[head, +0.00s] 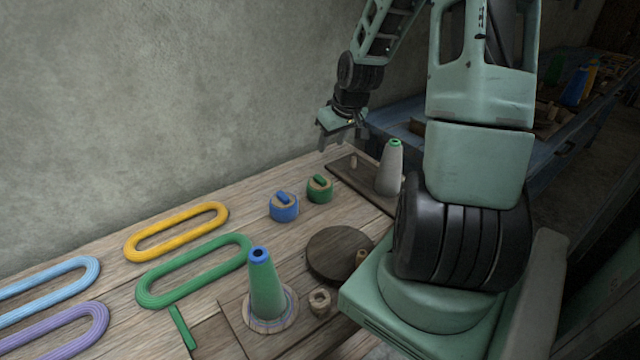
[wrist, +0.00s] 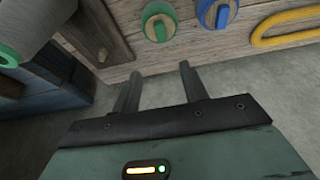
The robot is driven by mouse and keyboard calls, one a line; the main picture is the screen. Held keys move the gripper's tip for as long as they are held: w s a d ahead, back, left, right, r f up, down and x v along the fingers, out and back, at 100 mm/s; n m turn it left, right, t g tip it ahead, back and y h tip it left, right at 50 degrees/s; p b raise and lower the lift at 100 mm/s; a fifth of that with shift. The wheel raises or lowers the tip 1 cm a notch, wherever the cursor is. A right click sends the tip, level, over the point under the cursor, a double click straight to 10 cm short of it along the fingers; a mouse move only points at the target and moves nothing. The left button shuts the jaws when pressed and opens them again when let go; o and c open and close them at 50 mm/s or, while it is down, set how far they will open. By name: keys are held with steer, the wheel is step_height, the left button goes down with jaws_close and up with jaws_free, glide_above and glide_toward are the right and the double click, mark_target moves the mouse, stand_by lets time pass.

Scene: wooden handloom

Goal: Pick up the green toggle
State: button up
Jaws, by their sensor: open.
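The green toggle (head: 320,188) is a short round piece with a wooden top and a raised green bar. It stands upright on the wooden table, just right of a matching blue toggle (head: 284,206). In the wrist view the green toggle (wrist: 159,22) is at the top, beyond my fingertips, with the blue toggle (wrist: 217,12) to its right. My gripper (head: 342,142) is open and empty, near the table's far edge by the wall. In the head view it is above and slightly right of the green toggle, apart from it. The wrist view also shows my open gripper (wrist: 160,70).
A grey cone (head: 389,170) with a green top stands on a dark board right of the toggles. A dark round disc (head: 338,254) lies in front. A green cone (head: 266,285) and yarn loops, including a yellow one (head: 177,230), are to the left.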

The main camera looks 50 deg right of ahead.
glide_above(320, 178)
steer(key=s, duration=0.2)
steer(key=f, duration=0.5)
steer(key=f+b, duration=0.1)
steer(key=f, duration=0.2)
steer(key=shift+w, duration=0.25)
steer(key=shift+s+a+x, duration=0.15)
steer(key=shift+s+x, duration=0.05)
steer(key=shift+x, duration=1.15)
steer(key=shift+s+a+x, duration=0.1)
steer(key=shift+s+x, duration=0.05)
steer(key=shift+x, duration=1.2)
steer(key=shift+a+f, duration=0.1)
steer(key=shift+f, duration=0.1)
steer(key=c, duration=0.9)
steer(key=shift+f, duration=0.1)
jaws_close()
steer(key=shift+s, duration=0.1)
